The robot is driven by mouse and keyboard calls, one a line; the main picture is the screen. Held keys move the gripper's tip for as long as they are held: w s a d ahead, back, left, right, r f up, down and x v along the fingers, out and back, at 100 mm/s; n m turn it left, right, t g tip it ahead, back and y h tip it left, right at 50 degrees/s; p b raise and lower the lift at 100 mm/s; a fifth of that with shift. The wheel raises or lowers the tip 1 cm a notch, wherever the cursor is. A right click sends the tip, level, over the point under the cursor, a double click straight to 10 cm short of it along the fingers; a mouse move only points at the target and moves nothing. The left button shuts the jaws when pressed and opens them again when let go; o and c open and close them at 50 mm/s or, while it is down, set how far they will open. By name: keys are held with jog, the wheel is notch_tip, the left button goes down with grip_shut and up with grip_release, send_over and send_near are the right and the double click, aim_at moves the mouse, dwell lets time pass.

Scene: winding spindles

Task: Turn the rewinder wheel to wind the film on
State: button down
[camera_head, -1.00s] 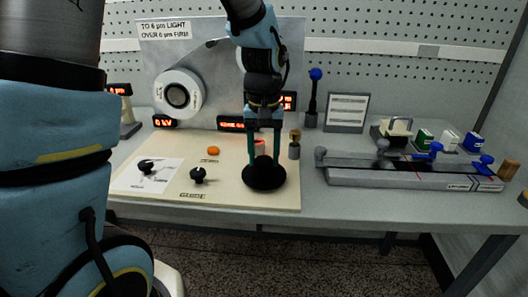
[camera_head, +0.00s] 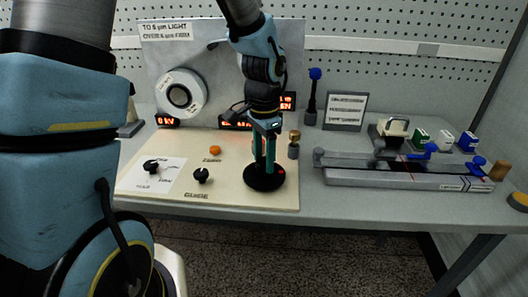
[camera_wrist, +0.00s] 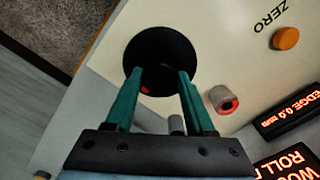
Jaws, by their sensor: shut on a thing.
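The rewinder wheel (camera_head: 265,184) is a black disc lying flat on the front right of the cream panel, with a small red mark on its right side. It also shows in the wrist view (camera_wrist: 160,42). My gripper (camera_head: 263,167) points down over it, its two green fingers closed at the wheel's middle. In the wrist view the fingertips (camera_wrist: 161,76) flank the dark centre; the gripped part is mostly hidden. A white roll (camera_head: 197,92) with a dark core is mounted on the grey upright board behind.
Black knobs (camera_head: 201,175) and an orange button (camera_head: 215,150) sit left of the wheel. A brass-topped post (camera_head: 294,145) stands close behind right. Lit displays (camera_head: 167,122) line the board's foot; one reads EDGE 0.0 mm (camera_wrist: 289,111). A splicing-type block (camera_head: 410,175) lies right.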

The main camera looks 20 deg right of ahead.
aim_at(264, 161)
jog(key=shift+m+p, duration=0.95)
jog(key=shift+m, duration=0.95)
jog(key=shift+c, duration=1.3)
grip_release()
notch_tip(264, 161, up, 11)
jog(key=b, duration=0.1)
jog(key=shift+f, duration=0.1)
